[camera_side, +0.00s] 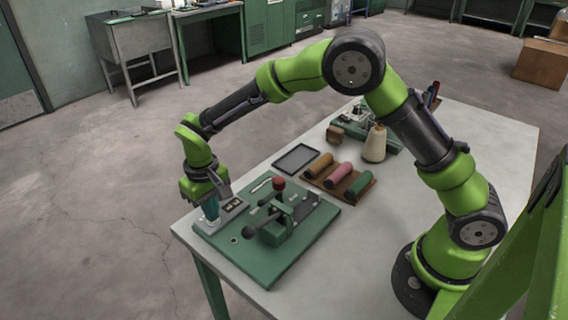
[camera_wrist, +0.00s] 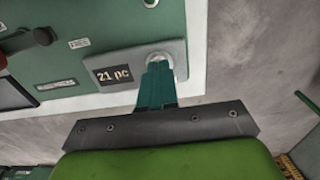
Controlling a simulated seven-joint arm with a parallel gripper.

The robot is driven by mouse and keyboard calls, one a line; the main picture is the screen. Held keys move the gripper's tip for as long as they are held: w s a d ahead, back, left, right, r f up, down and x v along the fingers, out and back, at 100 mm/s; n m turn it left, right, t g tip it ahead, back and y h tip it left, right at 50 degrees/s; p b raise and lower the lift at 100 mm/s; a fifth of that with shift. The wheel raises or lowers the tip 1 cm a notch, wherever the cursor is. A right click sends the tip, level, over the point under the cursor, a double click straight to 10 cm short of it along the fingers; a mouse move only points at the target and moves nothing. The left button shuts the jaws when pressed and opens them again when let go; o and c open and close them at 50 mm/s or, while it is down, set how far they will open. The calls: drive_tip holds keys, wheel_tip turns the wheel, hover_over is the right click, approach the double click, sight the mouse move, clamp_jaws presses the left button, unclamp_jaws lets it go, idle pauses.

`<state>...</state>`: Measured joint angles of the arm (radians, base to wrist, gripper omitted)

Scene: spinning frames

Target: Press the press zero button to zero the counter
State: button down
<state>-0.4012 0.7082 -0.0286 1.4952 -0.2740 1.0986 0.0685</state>
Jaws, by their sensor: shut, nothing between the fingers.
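The counter (camera_wrist: 113,73) is a grey box with a dark display reading "21 pc" in the wrist view. It also shows at the front left of the green base plate in the side view (camera_side: 233,205). A round pale button (camera_wrist: 158,57) sits beside the display, partly hidden behind my fingertips. My gripper (camera_wrist: 158,70) is shut and empty, with its teal fingers together over the button. In the side view my gripper (camera_side: 211,218) points down at the counter's left end. I cannot tell whether the fingertips touch the button.
The green base plate (camera_side: 275,262) carries a mechanism with a red-knobbed lever (camera_side: 279,184). Behind it are a dark tray (camera_side: 296,158), a board with several coloured rolls (camera_side: 340,174) and a cream cone of thread (camera_side: 375,145). The table edge runs close to the counter.

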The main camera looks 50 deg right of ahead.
idle(0.3)
drive_tip(key=shift+r, duration=3.4)
